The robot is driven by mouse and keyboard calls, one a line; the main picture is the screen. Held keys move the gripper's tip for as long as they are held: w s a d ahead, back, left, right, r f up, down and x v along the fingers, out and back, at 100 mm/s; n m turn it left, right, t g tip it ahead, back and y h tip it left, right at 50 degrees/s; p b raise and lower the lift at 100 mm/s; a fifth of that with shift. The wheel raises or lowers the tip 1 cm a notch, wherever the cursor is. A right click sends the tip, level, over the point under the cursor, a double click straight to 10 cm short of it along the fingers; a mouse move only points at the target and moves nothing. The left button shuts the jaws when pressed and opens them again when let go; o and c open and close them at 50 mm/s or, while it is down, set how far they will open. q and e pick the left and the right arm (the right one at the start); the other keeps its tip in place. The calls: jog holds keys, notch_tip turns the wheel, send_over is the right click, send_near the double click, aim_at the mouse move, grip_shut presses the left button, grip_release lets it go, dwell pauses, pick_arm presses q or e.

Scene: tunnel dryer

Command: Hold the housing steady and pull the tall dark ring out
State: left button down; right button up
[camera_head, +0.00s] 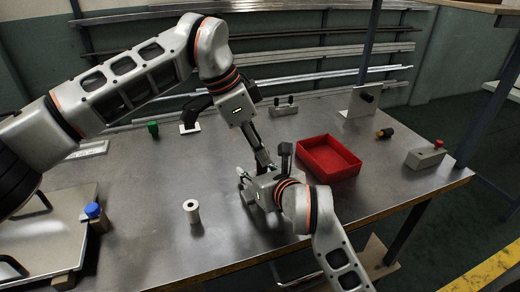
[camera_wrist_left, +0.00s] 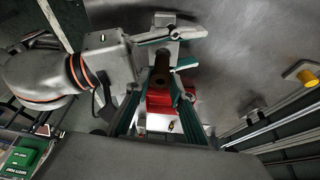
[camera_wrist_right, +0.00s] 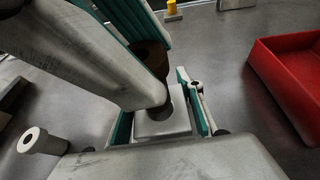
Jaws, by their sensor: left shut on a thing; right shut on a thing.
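The tall dark ring, a brown cylinder (camera_wrist_right: 150,55), stands between the teal fingers of my left gripper (camera_head: 263,160), which is shut on it. The ring also shows in the left wrist view (camera_wrist_left: 162,62). Below it is the housing, a pale grey block (camera_wrist_right: 150,128), with a narrower dark piece at its top. My right gripper (camera_head: 247,180) is shut on the housing from the side, low at the table. Both grippers largely hide the housing in the head view. I cannot tell how much of the ring is still inside it.
A red tray (camera_head: 304,151) lies right of the grippers. A pale hollow cylinder (camera_head: 191,210) stands at left. A grey block with a red knob (camera_head: 426,158) is at far right. Blue-capped (camera_head: 93,210) and green (camera_head: 153,129) items stand left.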

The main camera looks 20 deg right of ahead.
pick_arm(q)
jog(key=shift+r, duration=0.1)
jog(key=shift+r, duration=1.55)
dwell(0.6)
pick_arm(e)
jog(key=o, duration=1.4)
jog(key=shift+o, duration=0.2)
jog(key=v, duration=0.7)
jog(key=shift+s, duration=0.2)
